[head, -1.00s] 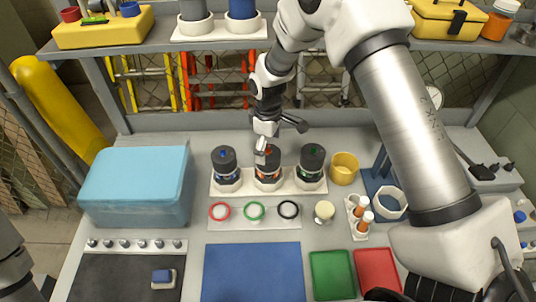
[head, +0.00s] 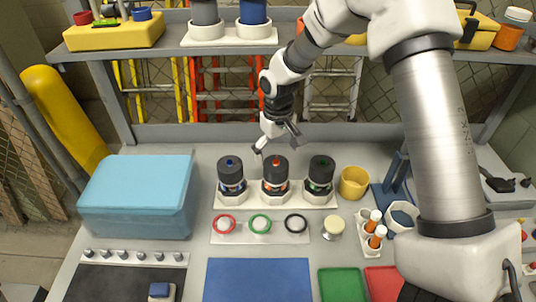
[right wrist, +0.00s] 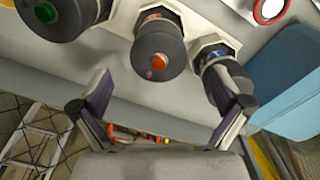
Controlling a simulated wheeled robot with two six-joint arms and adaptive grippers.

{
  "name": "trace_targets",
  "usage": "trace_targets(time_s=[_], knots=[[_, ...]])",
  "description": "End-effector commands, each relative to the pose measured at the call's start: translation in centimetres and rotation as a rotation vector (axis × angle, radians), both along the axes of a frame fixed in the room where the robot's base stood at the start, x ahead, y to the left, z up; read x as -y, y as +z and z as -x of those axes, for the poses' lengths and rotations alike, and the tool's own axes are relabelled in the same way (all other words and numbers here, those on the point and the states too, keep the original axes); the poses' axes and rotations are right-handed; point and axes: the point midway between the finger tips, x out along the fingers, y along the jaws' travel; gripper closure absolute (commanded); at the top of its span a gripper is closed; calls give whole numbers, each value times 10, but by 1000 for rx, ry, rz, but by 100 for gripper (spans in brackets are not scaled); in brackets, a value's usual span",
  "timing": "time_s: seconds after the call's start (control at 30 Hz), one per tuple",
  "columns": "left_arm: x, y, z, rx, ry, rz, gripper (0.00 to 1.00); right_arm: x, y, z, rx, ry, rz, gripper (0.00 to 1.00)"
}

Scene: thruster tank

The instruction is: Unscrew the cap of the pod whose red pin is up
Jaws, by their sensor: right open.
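Three pods with black caps stand in a row in a white rack (head: 328,200). The middle pod (head: 275,176) has a red pin on top of its cap and a red band. It also shows in the right wrist view (right wrist: 158,50), with its red-orange pin facing the camera. The left pod (head: 231,175) has a blue pin, the right pod (head: 320,175) a green pin. My right gripper (head: 278,146) is open and empty, just behind and above the middle pod; its fingers (right wrist: 160,92) are spread apart, with the cap beyond them. My left gripper is out of view.
A plate with red, green and black rings (head: 260,224) lies in front of the rack. A light-blue box (head: 137,205) stands left, a yellow cup (head: 354,182) right. Blue, green and red mats (head: 258,280) lie in front. A shelf (head: 170,47) runs above the back.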

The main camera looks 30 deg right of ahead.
Motion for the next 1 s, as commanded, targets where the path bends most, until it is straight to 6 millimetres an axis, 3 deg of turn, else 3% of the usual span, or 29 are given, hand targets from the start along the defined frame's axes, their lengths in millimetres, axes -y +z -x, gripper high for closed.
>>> trace_targets(time_s=[0.3,0.63,0.67,0.8,0.83,0.9,0.93,1.0], knots=[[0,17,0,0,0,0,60,0,-52,1,-4,1,0,0],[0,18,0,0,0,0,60,0,-64,0,0,1,0,0],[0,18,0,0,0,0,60,0,-64,0,0,1,0,4],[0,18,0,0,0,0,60,0,-64,0,-1,2,0,53],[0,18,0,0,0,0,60,0,-64,0,-1,2,0,61],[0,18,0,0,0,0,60,0,-64,1,-1,2,0,61],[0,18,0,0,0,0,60,0,-64,1,-1,1,0,30],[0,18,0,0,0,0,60,0,-64,1,-1,1,0,55]])
